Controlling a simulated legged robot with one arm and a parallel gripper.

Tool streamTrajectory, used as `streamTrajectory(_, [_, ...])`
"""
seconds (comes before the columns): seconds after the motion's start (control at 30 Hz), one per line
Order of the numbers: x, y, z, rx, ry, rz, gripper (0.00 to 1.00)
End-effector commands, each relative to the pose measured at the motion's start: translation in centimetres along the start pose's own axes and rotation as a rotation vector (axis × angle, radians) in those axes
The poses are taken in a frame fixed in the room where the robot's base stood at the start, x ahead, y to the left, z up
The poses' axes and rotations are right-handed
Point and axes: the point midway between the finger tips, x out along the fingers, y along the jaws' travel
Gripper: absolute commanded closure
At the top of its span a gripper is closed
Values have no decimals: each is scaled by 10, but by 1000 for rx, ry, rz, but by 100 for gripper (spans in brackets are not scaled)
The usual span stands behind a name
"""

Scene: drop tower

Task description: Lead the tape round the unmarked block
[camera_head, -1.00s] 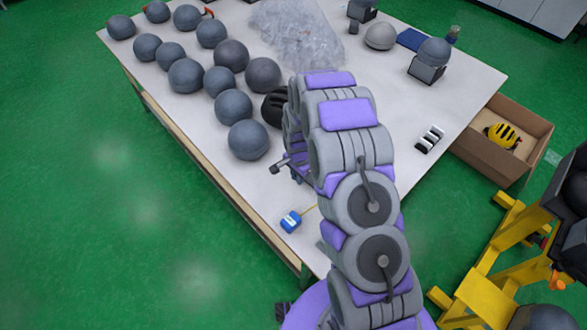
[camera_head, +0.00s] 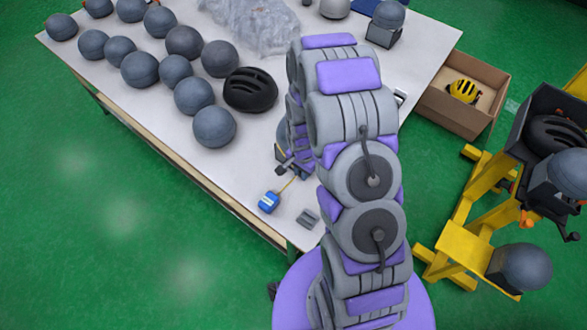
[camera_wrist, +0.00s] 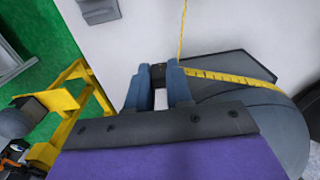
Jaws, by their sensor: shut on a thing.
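The blue tape measure (camera_head: 268,202) lies near the table's front edge, with a short yellow strand running from it toward my gripper (camera_head: 297,168). In the wrist view my gripper (camera_wrist: 158,72) is shut on a small dark piece at the yellow tape (camera_wrist: 232,78). One strand lies along the side of a dark grey block (camera_wrist: 240,102) to the right; another runs up out of the picture. How the strands join is hidden by the fingers. In the head view my arm mostly hides the block (camera_head: 282,133).
A black helmet (camera_head: 250,90) and several grey headforms (camera_head: 214,127) stand left of my arm. A small grey item (camera_head: 308,218) lies by the near corner. A crumpled clear sheet (camera_head: 262,25) is at the back. A cardboard box (camera_head: 457,108) and yellow stand (camera_head: 465,235) are at right.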

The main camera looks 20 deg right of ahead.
Motion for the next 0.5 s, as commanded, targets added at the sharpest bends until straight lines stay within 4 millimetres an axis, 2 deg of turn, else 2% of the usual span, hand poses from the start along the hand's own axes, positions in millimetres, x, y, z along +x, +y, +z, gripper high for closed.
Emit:
streamTrajectory(0.3, [0,36,-41,6,-1,0,94])
streamTrajectory(0.5, [0,48,-55,2,-1,0,94])
